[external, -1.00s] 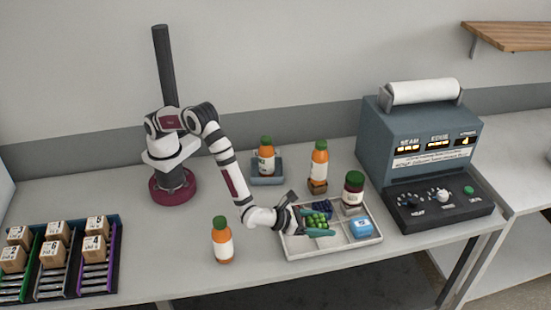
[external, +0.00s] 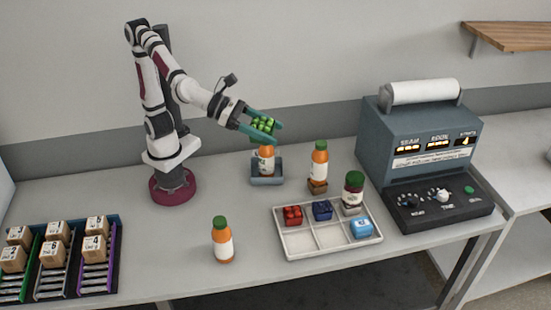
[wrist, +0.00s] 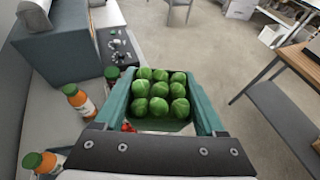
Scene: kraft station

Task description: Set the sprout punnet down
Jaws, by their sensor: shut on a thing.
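The sprout punnet (external: 263,126), filled with round green sprouts, is held up in the air in the external view. My gripper (external: 262,129) has its teal fingers shut on it from both sides. In the wrist view the sprouts (wrist: 159,92) sit between the two fingers, and the punnet's own walls are mostly hidden. In the external view the punnet appears just above an orange bottle (external: 266,163) in a blue-grey holder, and it covers that bottle's cap. I cannot tell the height between them.
Bottles stand nearby, one orange bottle (external: 222,242) left of the tray. A sealing machine (external: 420,145) stands right. Bare table lies left of centre.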

